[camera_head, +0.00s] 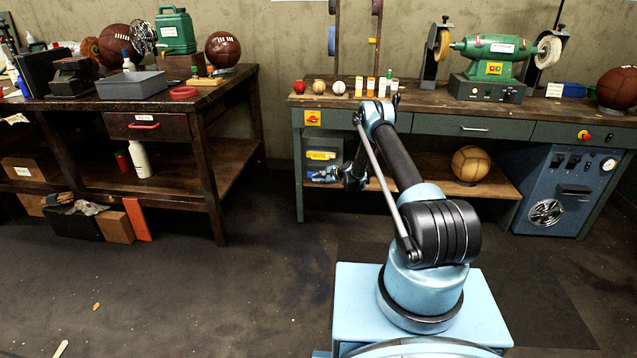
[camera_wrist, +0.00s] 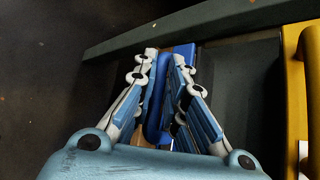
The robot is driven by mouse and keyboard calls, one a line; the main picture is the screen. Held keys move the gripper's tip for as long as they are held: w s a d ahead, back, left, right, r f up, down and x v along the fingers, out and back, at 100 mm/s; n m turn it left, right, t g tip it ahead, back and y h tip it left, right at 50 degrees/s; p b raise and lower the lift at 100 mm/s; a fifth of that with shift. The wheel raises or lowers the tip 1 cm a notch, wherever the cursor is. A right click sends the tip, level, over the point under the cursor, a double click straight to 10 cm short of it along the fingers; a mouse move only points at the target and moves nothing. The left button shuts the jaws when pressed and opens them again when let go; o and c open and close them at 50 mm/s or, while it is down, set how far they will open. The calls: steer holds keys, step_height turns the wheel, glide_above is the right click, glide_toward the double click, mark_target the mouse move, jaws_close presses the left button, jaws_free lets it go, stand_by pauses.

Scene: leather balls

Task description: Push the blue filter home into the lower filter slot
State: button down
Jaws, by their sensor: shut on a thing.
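The blue filter (camera_wrist: 158,98) sits between the two fingers of my gripper (camera_wrist: 165,60) in the wrist view, and the fingers are shut on its handle. Its far part runs toward a dark grey housing edge, and how deep it sits is hidden. In the head view my gripper (camera_head: 328,175) is low at the front of the grey filter unit (camera_head: 312,142) under the right bench. A yellow filter (camera_head: 321,155) is in the unit above my gripper. The yellow part also shows at the right of the wrist view (camera_wrist: 294,85). The lower slot is mostly covered by my gripper.
The bench top (camera_head: 420,101) above holds several balls, bottles and a green grinder (camera_head: 494,62). A tan ball (camera_head: 471,164) lies on the lower shelf to the right. A blue machine (camera_head: 565,192) stands farther right.

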steer(key=shift+w, duration=0.1)
steer(key=c, duration=1.6)
jaws_free()
steer(key=shift+o, duration=0.2)
